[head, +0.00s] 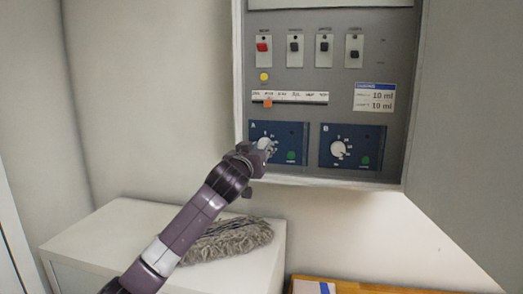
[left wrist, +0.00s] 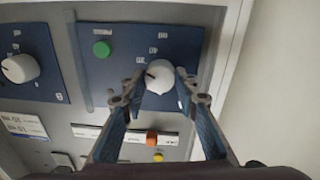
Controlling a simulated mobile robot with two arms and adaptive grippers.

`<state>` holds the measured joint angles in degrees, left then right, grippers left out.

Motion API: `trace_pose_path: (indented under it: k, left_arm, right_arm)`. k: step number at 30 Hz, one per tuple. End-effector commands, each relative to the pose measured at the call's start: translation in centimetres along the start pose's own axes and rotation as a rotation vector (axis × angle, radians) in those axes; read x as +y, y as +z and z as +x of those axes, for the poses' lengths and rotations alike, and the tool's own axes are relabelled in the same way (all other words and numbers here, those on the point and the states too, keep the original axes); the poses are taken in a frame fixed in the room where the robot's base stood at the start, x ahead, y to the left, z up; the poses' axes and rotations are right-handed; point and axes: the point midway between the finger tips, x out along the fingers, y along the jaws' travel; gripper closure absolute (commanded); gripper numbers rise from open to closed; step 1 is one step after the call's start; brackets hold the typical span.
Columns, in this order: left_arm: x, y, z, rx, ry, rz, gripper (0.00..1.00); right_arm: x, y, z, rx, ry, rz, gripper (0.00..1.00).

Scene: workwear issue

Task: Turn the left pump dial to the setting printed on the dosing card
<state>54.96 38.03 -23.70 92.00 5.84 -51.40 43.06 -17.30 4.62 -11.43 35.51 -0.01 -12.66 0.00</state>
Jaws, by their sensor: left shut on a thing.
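The left pump dial (head: 265,143) is a white knob on blue panel A (head: 298,130). My left gripper (head: 258,155) is shut on it and partly hides it in the head view. In the left wrist view, which is upside down, the fingertips (left wrist: 160,80) sit on both sides of the white dial (left wrist: 159,72); a dark mark shows on its left side. The scale print is too small to read. The dosing card (head: 375,98) is white with a blue header and reads 10 ml on both lines. My right gripper is not in view.
Panel B's dial (head: 338,149) is to the right. Green buttons (head: 291,156) sit beside the dials. Above are a label strip (head: 290,97) with an orange slider (head: 267,104), a yellow button (head: 264,77) and several switches. A grey mop head (head: 228,240) lies on a white cabinet below.

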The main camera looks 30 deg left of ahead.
Motion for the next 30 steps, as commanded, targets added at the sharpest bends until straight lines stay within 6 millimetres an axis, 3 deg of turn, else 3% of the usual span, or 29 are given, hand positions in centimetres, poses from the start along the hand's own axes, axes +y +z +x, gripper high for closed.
trace_pose_path:
  k: [15, 30]
  left_arm:
    - [0.2, 0.5, 0.0, 0.018, 0.004, -0.394, 0.96]
    - [0.3, 0.2, 0.1, 0.04, 0.004, -0.867, 0.96]
  right_arm:
    - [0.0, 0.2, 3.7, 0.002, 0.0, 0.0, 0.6]
    - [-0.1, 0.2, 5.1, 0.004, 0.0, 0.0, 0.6]
